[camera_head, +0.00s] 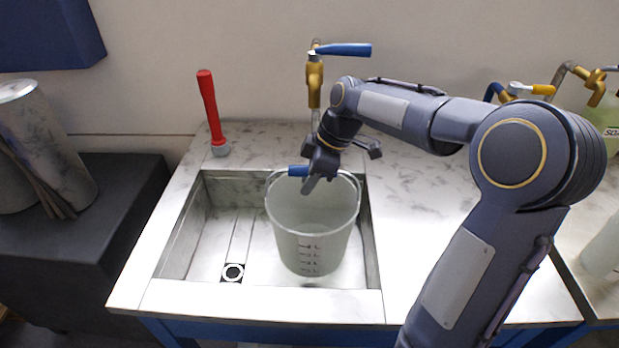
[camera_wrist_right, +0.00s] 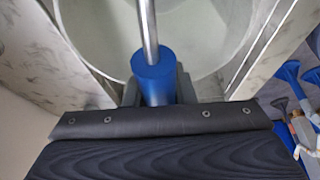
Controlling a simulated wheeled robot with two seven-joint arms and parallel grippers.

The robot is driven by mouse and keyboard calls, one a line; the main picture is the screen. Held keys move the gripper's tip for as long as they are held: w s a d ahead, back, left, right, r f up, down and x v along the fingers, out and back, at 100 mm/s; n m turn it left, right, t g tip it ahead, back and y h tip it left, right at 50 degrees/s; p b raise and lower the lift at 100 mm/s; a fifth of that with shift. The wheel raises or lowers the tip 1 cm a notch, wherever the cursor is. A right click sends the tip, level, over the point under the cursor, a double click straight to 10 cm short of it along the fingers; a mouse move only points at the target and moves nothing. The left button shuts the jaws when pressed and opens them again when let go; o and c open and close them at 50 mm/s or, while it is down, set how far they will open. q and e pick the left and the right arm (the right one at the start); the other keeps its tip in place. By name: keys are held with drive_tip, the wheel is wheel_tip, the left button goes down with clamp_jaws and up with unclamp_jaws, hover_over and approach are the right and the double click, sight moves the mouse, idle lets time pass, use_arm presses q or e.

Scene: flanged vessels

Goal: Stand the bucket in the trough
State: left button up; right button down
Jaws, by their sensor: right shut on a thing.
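The bucket (camera_head: 313,238) is pale and translucent, with measuring marks on its front and a wire handle with a blue grip (camera_head: 297,171). It is upright inside the right part of the trough (camera_head: 210,215), a metal basin set in the marble-like counter. I cannot tell whether its base touches the trough floor. My right gripper (camera_head: 312,180) is above the bucket's rim, shut on the blue grip. In the right wrist view the blue grip (camera_wrist_right: 153,78) sits between the fingers, with the bucket's inside (camera_wrist_right: 100,35) beyond. My left gripper is not in view.
A brass tap with a blue lever (camera_head: 314,80) stands behind the trough. A red-handled tool (camera_head: 211,112) stands at the back left of the counter. A drain (camera_head: 232,272) lies in the trough's clear left part. More taps (camera_head: 590,85) are at the right.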

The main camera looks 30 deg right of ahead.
drive_tip(key=shift+f, duration=0.15)
drive_tip(key=c, duration=1.2)
unclamp_jaws()
